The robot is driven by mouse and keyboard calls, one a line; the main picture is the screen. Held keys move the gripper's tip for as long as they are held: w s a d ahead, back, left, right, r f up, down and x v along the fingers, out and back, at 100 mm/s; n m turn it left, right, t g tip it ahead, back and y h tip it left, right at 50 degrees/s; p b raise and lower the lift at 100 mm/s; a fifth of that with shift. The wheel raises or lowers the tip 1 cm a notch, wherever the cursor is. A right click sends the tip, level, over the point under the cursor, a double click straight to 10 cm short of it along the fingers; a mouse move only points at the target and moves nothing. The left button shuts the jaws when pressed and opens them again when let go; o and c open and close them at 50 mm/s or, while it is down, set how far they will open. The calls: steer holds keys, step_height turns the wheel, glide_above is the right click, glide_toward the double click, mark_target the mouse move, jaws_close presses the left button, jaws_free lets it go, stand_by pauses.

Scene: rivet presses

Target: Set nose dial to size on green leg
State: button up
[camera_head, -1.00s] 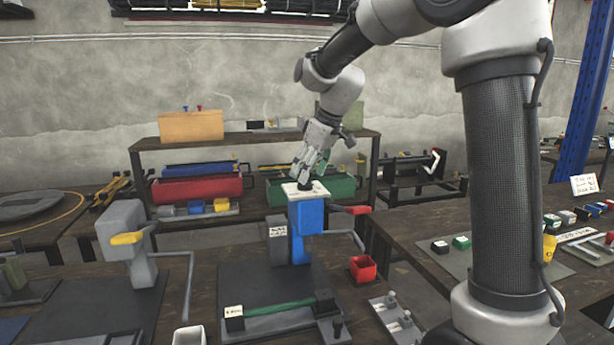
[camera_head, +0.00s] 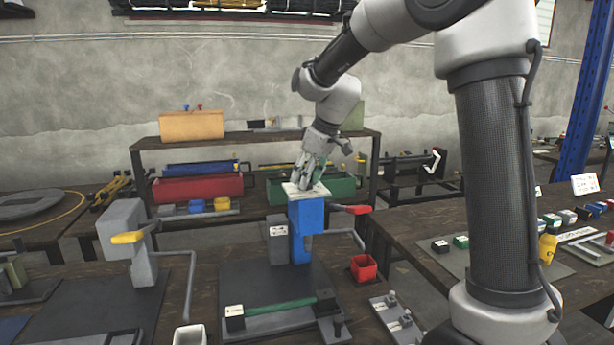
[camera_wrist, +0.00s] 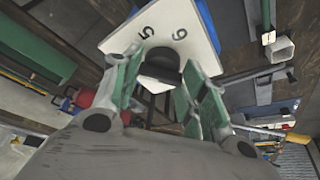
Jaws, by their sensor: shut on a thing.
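The blue press (camera_head: 306,225) stands mid-bench with a white plate (camera_head: 297,190) on top. The black nose dial (camera_wrist: 162,66) sits on that plate, with the figures 5 and 6 visible on the plate (camera_wrist: 150,38) in the wrist view. My gripper (camera_head: 308,184) is over the plate from above, its fingers on both sides of the dial and shut on it. The fingers largely hide the dial in the head view. The green leg (camera_head: 279,308) lies across a grey fixture in front of the press, between dark end blocks. A white tag (camera_head: 235,311) is on its left block; its writing is too small to read.
A red-tipped lever (camera_head: 355,210) sticks out to the press's right, above a red bin (camera_head: 363,268). A grey press (camera_head: 128,240) with a yellow handle stands to the left. A shelf (camera_head: 255,140) with red and green bins is behind.

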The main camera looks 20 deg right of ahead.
steer(key=shift+m, duration=0.3)
steer(key=m+h, duration=0.1)
steer(key=m, duration=0.2)
steer(key=shift+a+m+t, duration=0.15)
steer(key=shift+m+t, duration=0.25)
steer(key=m+h, duration=0.1)
steer(key=m, duration=0.1)
steer(key=m+h, duration=0.1)
steer(key=m, duration=0.2)
steer(key=shift+a+h, duration=0.1)
steer(key=shift+h, duration=0.2)
steer(key=m+h, duration=0.1)
steer(key=m, duration=0.2)
steer(key=m+h, duration=0.1)
steer(key=m, duration=0.1)
steer(key=shift+a+m+g, duration=0.1)
steer(key=shift+m+g, duration=0.3)
steer(key=m+g+h, duration=0.1)
steer(key=m, duration=0.3)
steer(key=shift+w, duration=0.1)
steer(key=shift+m, duration=0.4)
steer(key=o, duration=1)
